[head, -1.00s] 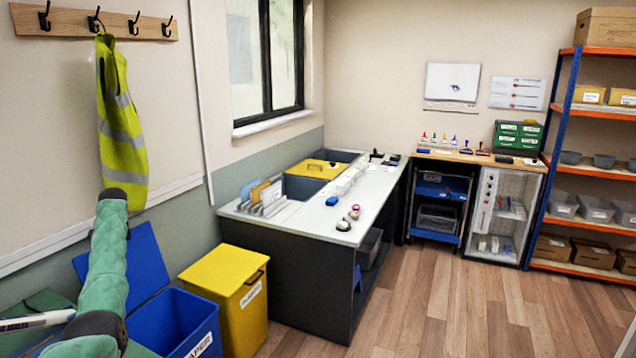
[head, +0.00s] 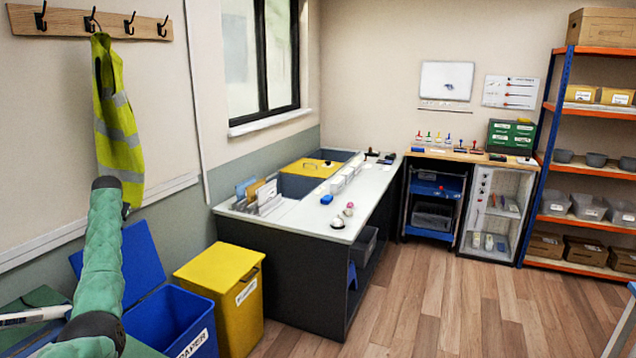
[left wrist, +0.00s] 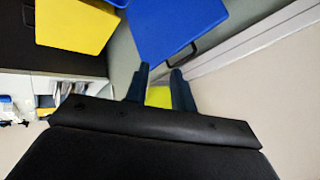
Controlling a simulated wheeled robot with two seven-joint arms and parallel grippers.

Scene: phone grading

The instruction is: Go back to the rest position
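My left arm rises from the lower left in the head view, with its end overlapping the lower part of a yellow hi-vis vest (head: 117,130). Only a dark bit of my left gripper (head: 126,210) shows there, just below the vest's hem. In the left wrist view, the two dark fingers of my left gripper (left wrist: 159,70) stand apart. A yellow-green patch (left wrist: 158,96) shows between them; I cannot tell whether it touches them. No held object is clear. My right gripper is in neither view.
A blue bin (head: 180,325) and a yellow bin (head: 238,320) stand near my left arm. A dark desk with a pale top (head: 318,222) stands beyond. An orange-and-blue shelf (head: 553,110) is at the right. The wooden floor (head: 450,300) is open between them.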

